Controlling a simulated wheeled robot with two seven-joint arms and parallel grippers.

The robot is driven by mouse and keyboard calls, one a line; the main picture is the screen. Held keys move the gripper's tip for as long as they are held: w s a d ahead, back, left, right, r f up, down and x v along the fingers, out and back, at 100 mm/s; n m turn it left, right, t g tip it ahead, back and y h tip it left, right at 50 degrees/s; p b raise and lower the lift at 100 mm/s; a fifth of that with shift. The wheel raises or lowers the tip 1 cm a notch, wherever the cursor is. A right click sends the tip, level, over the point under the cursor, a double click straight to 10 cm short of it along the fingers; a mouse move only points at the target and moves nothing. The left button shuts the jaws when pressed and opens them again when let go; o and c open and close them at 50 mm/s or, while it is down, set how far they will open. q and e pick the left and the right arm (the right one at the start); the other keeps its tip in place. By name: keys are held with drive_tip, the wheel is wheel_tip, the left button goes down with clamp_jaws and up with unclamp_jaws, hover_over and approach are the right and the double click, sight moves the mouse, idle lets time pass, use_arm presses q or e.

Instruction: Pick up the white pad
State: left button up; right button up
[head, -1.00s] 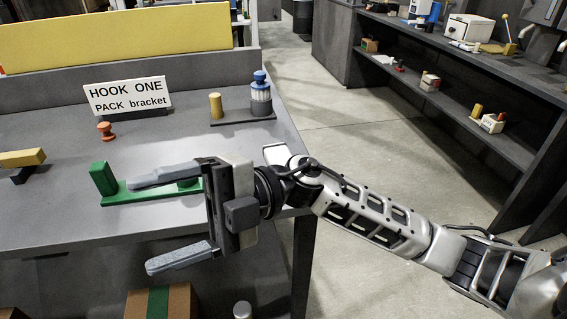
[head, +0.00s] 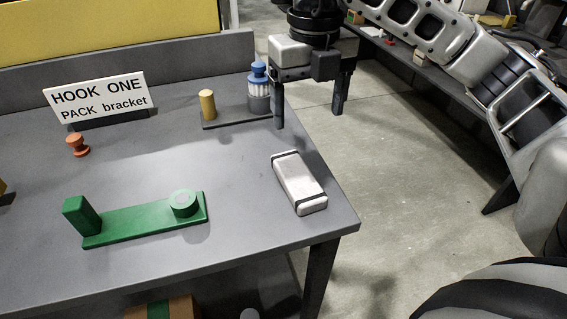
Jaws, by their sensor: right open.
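The white pad (head: 297,182) is a small rounded block with dark bands near its ends. It lies flat on the grey table (head: 236,229) near the right edge. My right gripper (head: 308,118) is above and behind the pad at the table's right edge, pointing down. Its two dark fingers are spread wide and hold nothing. It is apart from the pad. My left gripper is not in view.
A green bracket (head: 140,223) with an upright block and a round boss lies left of the pad. Behind stand a yellow cylinder (head: 208,104), a blue-topped bottle (head: 258,88), an orange knob (head: 77,145) and a sign (head: 97,98). Open floor lies right of the table.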

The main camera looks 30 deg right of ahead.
drive_tip(key=b, duration=0.2)
hover_over(303, 184)
drive_tip(key=f, duration=0.7)
drive_tip(key=shift+d+f, duration=0.3)
drive_tip(key=shift+f, duration=1.4)
drive_tip(key=f, duration=0.3)
drive_tip(key=f+p, duration=0.1)
drive_tip(key=f, duration=0.1)
drive_tip(key=shift+a, duration=0.3)
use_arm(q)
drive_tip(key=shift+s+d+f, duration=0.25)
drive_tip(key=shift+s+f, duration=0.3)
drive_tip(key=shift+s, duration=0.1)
use_arm(e)
drive_tip(key=c, duration=1.1)
